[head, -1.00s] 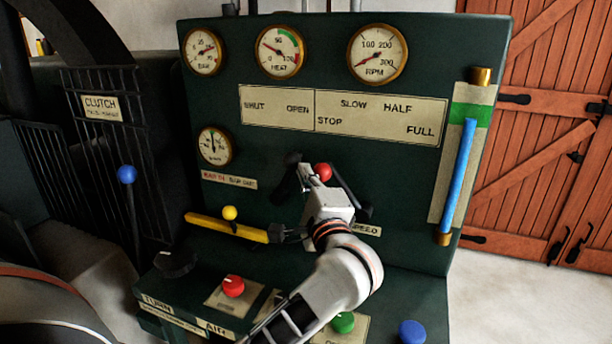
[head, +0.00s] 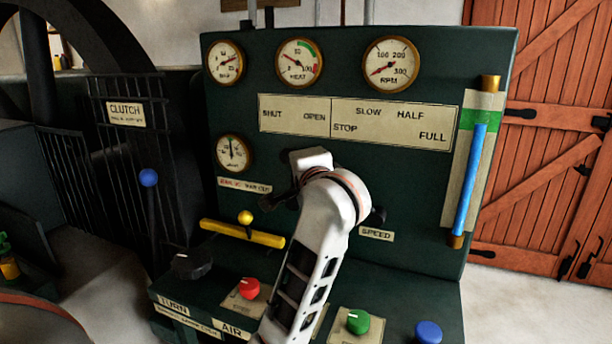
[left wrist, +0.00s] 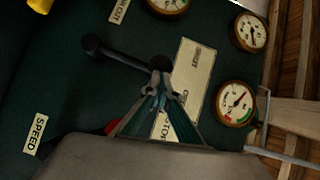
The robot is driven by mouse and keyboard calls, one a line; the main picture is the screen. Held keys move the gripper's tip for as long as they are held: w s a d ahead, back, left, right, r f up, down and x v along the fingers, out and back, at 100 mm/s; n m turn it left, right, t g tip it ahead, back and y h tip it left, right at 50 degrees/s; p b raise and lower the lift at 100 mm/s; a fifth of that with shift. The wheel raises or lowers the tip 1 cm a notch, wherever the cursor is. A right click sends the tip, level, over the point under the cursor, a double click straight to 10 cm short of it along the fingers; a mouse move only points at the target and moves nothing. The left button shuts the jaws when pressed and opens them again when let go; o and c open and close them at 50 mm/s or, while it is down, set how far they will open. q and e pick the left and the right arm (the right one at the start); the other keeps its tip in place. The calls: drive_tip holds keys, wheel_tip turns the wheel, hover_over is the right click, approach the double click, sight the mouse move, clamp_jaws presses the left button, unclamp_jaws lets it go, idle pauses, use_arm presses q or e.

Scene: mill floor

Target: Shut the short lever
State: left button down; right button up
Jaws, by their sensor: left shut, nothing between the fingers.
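The short lever is black. In the left wrist view its arm (left wrist: 122,53) runs from a round hub to a dark end at my fingertips. My right gripper is not in view.
The speed lever's hub (head: 376,216) is right of my wrist; a red knob (left wrist: 112,127) is partly hidden beside my gripper. A yellow bar handle (head: 243,233) is lower left. Red (head: 249,288), green (head: 358,321) and blue (head: 429,332) knobs are on the ledge below.

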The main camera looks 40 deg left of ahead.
use_arm(q)
drive_tip(key=s+a+n+g+h, duration=0.1)
drive_tip(key=a+n+h, duration=0.1)
drive_tip(key=a, duration=0.5)
drive_tip(key=shift+s+a+r+n+b, duration=0.2)
drive_tip(key=shift+s+a+n+b, duration=0.05)
drive_tip(key=shift+n+b, duration=0.15)
idle(0.3)
